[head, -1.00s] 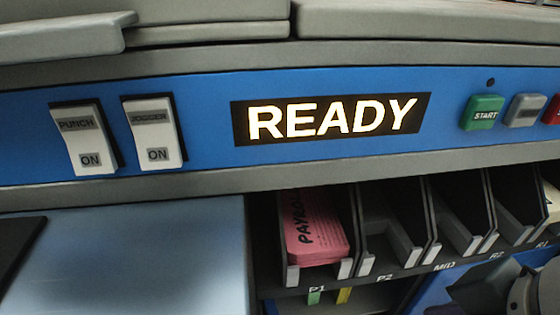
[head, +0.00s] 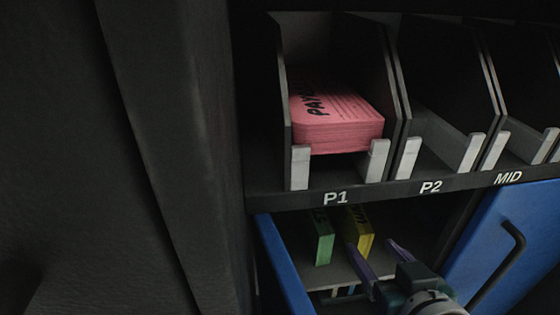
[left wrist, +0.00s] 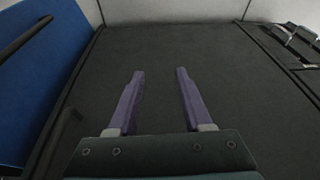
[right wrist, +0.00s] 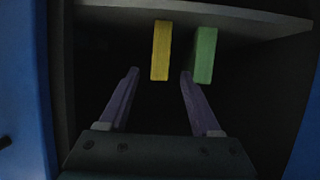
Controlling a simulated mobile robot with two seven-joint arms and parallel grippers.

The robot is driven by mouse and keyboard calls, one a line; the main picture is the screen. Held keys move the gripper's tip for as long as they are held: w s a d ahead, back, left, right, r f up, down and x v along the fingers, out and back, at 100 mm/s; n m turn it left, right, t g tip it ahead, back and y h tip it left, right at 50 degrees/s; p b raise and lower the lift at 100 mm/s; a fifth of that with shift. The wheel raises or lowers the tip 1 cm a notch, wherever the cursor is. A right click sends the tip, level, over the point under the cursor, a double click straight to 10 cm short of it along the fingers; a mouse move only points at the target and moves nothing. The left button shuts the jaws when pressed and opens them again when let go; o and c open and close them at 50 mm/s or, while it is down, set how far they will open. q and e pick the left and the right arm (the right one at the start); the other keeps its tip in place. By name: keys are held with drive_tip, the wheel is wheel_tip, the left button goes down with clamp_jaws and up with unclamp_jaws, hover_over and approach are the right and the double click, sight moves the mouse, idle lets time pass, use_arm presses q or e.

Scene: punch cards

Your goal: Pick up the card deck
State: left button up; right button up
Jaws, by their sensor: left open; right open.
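A pink card deck (head: 338,135) marked "PAY..." lies in the slot labelled P1. Below it, in an open cabinet, stand a green deck-like block (head: 321,238) and a yellow one (head: 358,230). My right gripper (head: 375,246) is open and empty at the cabinet opening, low in the head view. In the right wrist view, the yellow block (right wrist: 161,50) lies ahead between the fingertips (right wrist: 160,73). The green block (right wrist: 205,55) is ahead of the right-hand finger. My left gripper (left wrist: 160,72) is open and empty over a dark floor, outside the head view.
The P2 slot (head: 440,130) and MID slot (head: 525,110) show no cards. A blue door (head: 510,235) with a black handle stands right of the cabinet opening. A dark panel (head: 110,160) fills the left of the head view. A shelf edge (right wrist: 255,18) runs near the blocks.

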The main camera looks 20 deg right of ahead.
sight(362, 221)
drive_tip(key=w, duration=0.2)
drive_tip(key=w+d+b, duration=0.1)
drive_tip(key=w, duration=0.1)
drive_tip(key=w+b, duration=0.1)
drive_tip(key=w, duration=0.1)
drive_tip(key=shift+w+d, duration=0.1)
drive_tip(key=shift+d, duration=0.3)
drive_tip(key=shift+w, duration=0.1)
drive_tip(key=shift+w+d+b, duration=0.1)
drive_tip(key=shift+w+b, duration=0.05)
drive_tip(key=shift+b, duration=0.2)
drive_tip(key=w+b, duration=0.1)
drive_tip(key=w+d+b, duration=0.1)
drive_tip(key=w, duration=0.1)
drive_tip(key=w+b, duration=0.1)
drive_tip(key=shift+w+d+f, duration=0.2)
drive_tip(key=shift+w+f, duration=0.05)
drive_tip(key=shift+w, duration=0.1)
drive_tip(key=shift+s, duration=0.1)
